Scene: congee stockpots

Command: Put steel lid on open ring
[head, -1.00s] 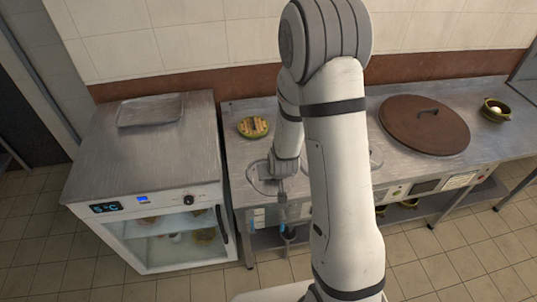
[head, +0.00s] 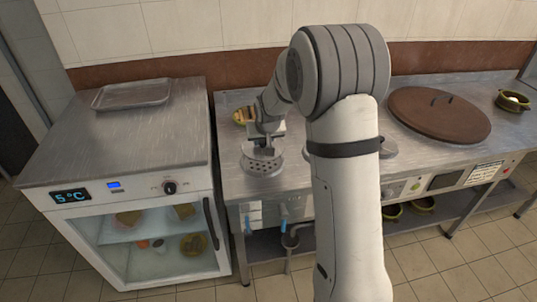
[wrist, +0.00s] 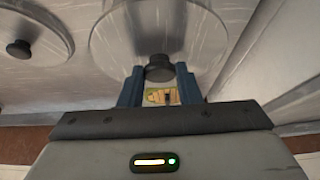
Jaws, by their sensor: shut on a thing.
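My gripper (head: 264,143) is low over the left part of the steel counter. In the wrist view its blue fingers (wrist: 159,72) are shut on the black knob of a round, shiny steel lid (wrist: 125,38). Directly below the gripper in the head view is a round steel ring with dark holes (head: 262,168). The lid is over or at this ring; I cannot tell whether they touch. A second steel lid with a black knob (wrist: 38,38) sits to the right on the counter, and its edge shows beside my arm in the head view (head: 389,149).
A yellow-green dish with food (head: 239,117) stands just behind the gripper. A big brown lid (head: 440,115) lies at the right, with a small green pot (head: 512,100) beyond. A glass-front fridge (head: 125,215) with a steel tray (head: 132,94) on top stands left.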

